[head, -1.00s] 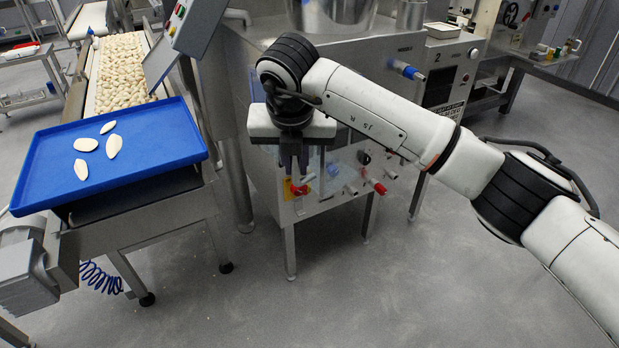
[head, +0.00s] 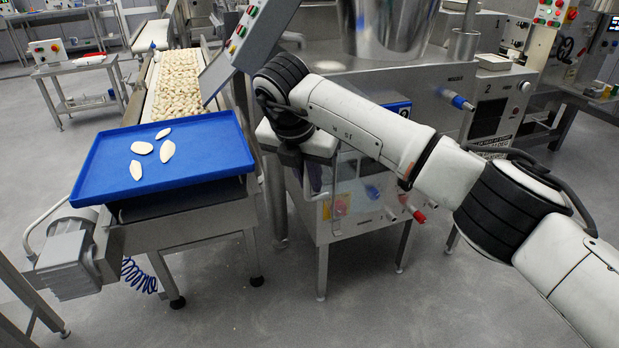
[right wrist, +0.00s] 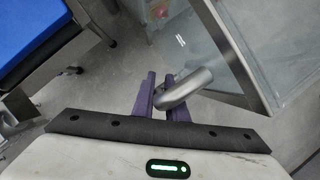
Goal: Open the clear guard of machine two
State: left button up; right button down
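Machine two is the steel unit (head: 465,75) right of centre in the head view, with a metal drum on top. Its clear guard (right wrist: 268,50) fills the upper right of the right wrist view as a glassy pane in a metal frame. A grey, round-ended handle (right wrist: 187,86) sticks out from that frame. My right gripper (right wrist: 160,85) has its purple fingers close on either side of the handle's end and appears shut on it. In the head view, my right gripper (head: 312,180) hangs at the machine's front left, and my wrist hides much of the guard. My left gripper is out of view.
Red and blue fittings (head: 415,213) project from the machine's front. Grey floor (head: 390,305) is clear in front.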

jog(key=c, duration=1.8)
grip_release()
jog(key=shift+s+f, duration=0.2)
jog(key=shift+f, duration=0.25)
jog(key=shift+o, duration=0.2)
jog(key=shift+r, duration=0.1)
jog(key=v, duration=1)
jog(key=shift+r, duration=0.5)
jog(key=shift+w, duration=0.15)
